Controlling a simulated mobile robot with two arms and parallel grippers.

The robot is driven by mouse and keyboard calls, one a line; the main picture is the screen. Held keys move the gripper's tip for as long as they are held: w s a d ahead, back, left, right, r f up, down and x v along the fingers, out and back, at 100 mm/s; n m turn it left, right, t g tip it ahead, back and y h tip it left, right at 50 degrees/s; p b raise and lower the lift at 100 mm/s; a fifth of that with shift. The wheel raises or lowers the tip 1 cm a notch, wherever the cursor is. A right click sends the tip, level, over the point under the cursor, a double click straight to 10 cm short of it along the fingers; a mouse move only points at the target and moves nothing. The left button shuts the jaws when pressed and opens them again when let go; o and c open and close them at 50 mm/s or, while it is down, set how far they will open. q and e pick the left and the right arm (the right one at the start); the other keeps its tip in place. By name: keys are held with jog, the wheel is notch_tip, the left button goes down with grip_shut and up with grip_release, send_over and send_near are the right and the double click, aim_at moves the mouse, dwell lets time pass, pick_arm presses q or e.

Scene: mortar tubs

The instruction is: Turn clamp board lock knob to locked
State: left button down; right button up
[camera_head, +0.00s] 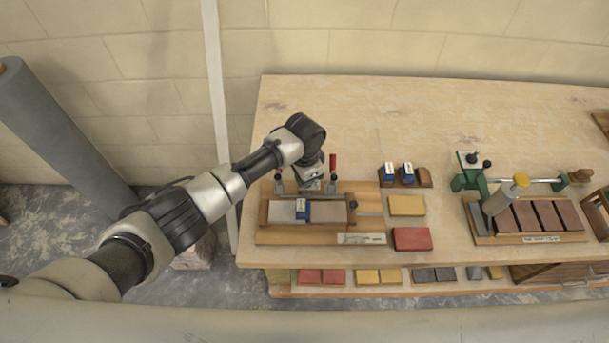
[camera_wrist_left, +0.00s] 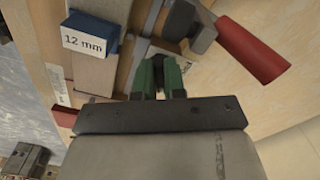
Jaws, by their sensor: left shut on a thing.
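The clamp board (camera_head: 272,238) is a wooden fixture at the table's left front, with grey pieces and a blue 12 mm spacer (camera_head: 303,209) on it. The spacer also shows in the left wrist view (camera_wrist_left: 88,34). My left gripper (camera_head: 312,185) is at the board's back edge, pointing down between two toggle clamps. In the left wrist view its green fingers (camera_wrist_left: 168,78) are close together at the rail, shut on a small dark thing, apparently the lock knob, which is mostly hidden. The knob's setting cannot be read. My right gripper is not in view.
A red clamp handle (camera_head: 332,162) stands close beside my gripper; a red handle (camera_wrist_left: 252,48) is near the fingers in the wrist view. Yellow (camera_head: 406,205) and red (camera_head: 411,239) blocks lie right of the board. A green-framed fixture (camera_head: 470,178) stands further right. The table's back is clear.

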pick_arm(q)
jog(key=m, duration=0.5)
jog(key=shift+w+m, duration=0.15)
jog(key=shift+m, duration=0.15)
jog(key=shift+r, duration=0.1)
dwell(0.3)
jog(key=c, duration=1.2)
grip_release()
notch_tip(320, 180, up, 11)
jog(key=b, duration=0.1)
jog(key=shift+b, duration=0.4)
